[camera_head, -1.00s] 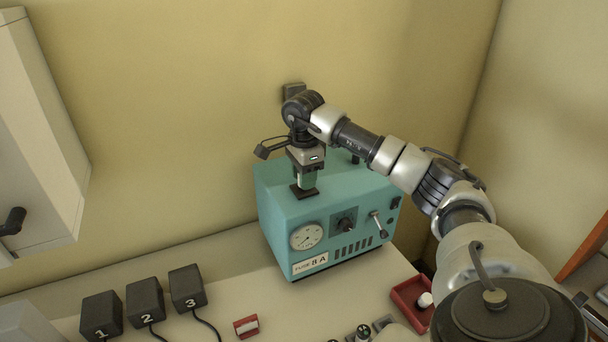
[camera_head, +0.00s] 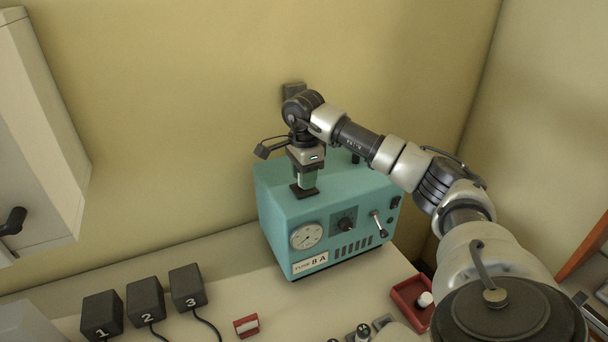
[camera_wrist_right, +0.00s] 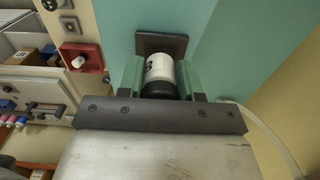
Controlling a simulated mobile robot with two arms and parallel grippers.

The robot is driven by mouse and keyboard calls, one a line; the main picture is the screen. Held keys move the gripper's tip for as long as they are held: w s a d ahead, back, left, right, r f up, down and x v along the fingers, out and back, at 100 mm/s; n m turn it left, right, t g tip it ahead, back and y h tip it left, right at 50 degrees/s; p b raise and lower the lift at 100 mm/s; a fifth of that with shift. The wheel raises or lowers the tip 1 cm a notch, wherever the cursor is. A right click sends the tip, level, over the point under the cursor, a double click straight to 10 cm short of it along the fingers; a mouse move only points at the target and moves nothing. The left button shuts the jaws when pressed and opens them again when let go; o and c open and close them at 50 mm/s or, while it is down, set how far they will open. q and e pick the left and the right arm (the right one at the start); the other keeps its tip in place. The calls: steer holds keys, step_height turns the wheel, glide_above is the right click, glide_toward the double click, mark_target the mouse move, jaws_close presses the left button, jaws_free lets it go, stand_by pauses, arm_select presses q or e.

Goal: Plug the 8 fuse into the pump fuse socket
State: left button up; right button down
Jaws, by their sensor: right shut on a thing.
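The pump is a teal box (camera_head: 275,205) on the bench against the wall, with a "FUSE 8 A" label (camera_head: 310,263) on its front. Its fuse socket (camera_head: 300,194) is a dark square on the top; it also shows in the right wrist view (camera_wrist_right: 172,41). My right gripper (camera_head: 307,182) points down over this socket, its green fingers shut on a white fuse (camera_wrist_right: 160,67) with a black end. The fuse is lined up with the socket; whether it is seated cannot be told. The mark on the fuse is only partly visible. My left gripper is not in view.
A red tray (camera_head: 400,294) with a white piece stands right of the pump. A small red and white item (camera_head: 246,325) and black numbered blocks (camera_head: 146,301) with cables are at the front left.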

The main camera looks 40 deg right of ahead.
steer(key=shift+f+b, duration=0.3)
steer(key=shift+f, duration=0.2)
steer(key=c, duration=0.7)
jaws_free()
step_height(320, 180, up, 10)
steer(key=shift+f+b, duration=0.25)
steer(key=shift+b, duration=0.65)
steer(key=shift+r, duration=0.7)
steer(key=shift+s+f, duration=0.1)
